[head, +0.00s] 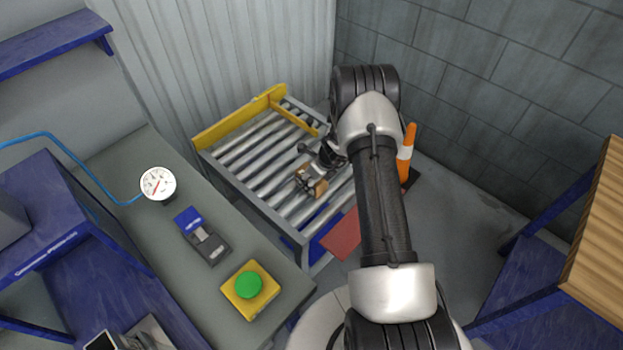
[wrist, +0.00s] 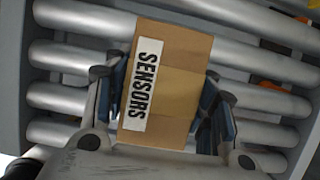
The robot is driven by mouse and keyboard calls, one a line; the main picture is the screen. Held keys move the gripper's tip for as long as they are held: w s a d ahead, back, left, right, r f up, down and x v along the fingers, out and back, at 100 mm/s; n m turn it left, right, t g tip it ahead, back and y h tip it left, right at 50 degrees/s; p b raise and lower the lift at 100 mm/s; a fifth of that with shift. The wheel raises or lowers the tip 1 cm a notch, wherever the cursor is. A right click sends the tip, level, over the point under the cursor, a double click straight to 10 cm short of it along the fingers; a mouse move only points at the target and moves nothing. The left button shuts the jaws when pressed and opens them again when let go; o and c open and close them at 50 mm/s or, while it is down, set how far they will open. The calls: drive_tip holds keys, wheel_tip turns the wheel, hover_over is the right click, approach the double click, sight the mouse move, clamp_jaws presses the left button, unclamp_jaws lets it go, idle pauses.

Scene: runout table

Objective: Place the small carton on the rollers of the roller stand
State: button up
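The small carton (wrist: 172,85) is brown with a lighter tape band and a white label reading "SENSORS". In the wrist view it sits between the two fingers of my gripper (wrist: 167,110), which flank it on the left and right and appear closed against its sides. The rollers (wrist: 75,62) of the roller stand lie directly behind it. In the head view the carton (head: 313,180) is over the grey rollers (head: 262,160), near the stand's right part, with my gripper (head: 318,170) at it. I cannot tell whether its underside touches the rollers.
A yellow rail (head: 235,120) edges the stand's back. An orange and white post (head: 406,152) stands right of it. A grey bench (head: 160,225) at the left holds a gauge (head: 158,184), a blue and black device (head: 203,236) and a green button (head: 248,285). Several rollers are bare.

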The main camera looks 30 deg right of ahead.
drive_tip(key=o, duration=0.4)
drive_tip(key=shift+r, duration=0.15)
